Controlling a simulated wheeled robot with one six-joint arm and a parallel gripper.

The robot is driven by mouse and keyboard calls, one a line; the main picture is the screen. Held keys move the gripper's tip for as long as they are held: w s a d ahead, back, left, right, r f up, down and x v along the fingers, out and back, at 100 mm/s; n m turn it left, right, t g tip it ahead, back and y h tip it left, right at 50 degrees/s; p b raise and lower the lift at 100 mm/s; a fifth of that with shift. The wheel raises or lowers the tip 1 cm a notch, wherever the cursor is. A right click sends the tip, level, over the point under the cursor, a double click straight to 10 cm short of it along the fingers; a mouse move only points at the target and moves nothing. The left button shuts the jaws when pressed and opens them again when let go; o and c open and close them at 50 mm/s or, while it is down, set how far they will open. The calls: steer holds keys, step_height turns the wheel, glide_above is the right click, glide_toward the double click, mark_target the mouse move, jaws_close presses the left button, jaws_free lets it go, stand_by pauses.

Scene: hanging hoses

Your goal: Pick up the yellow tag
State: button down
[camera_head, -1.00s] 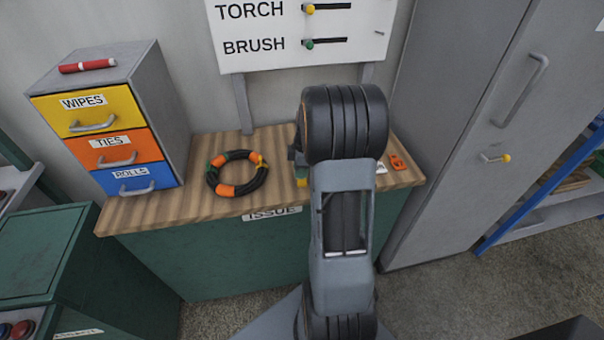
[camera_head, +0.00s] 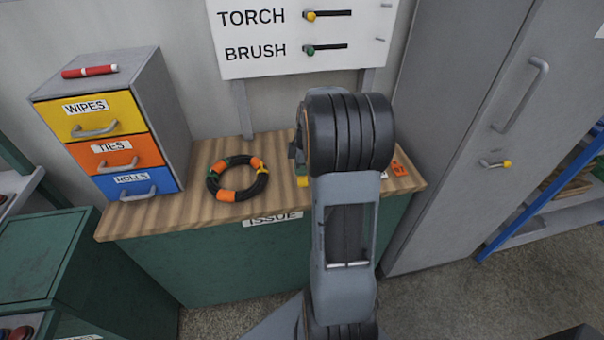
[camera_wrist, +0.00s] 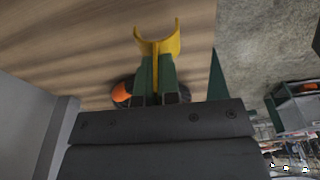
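An orange tag (camera_head: 398,169) lies on the bench right of my arm.
The wooden bench (camera_head: 160,216) carries a black hose ring with coloured bands (camera_head: 229,196) on the left and a drawer cabinet (camera_head: 165,110). A sign board (camera_head: 270,60) stands behind. A grey locker (camera_head: 455,140) rises at the right. The bench's front left is clear.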

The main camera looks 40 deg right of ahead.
steer(key=s+a+r+b, duration=0.1)
steer(key=s+a+r, duration=0.7)
steer(key=a+r, duration=0.2)
steer(key=shift+s+a+b, duration=0.25)
steer(key=shift+a+b, duration=0.1)
steer(key=shift+a, duration=0.25)
steer(key=shift+r, duration=0.1)
stand_by(0.5)
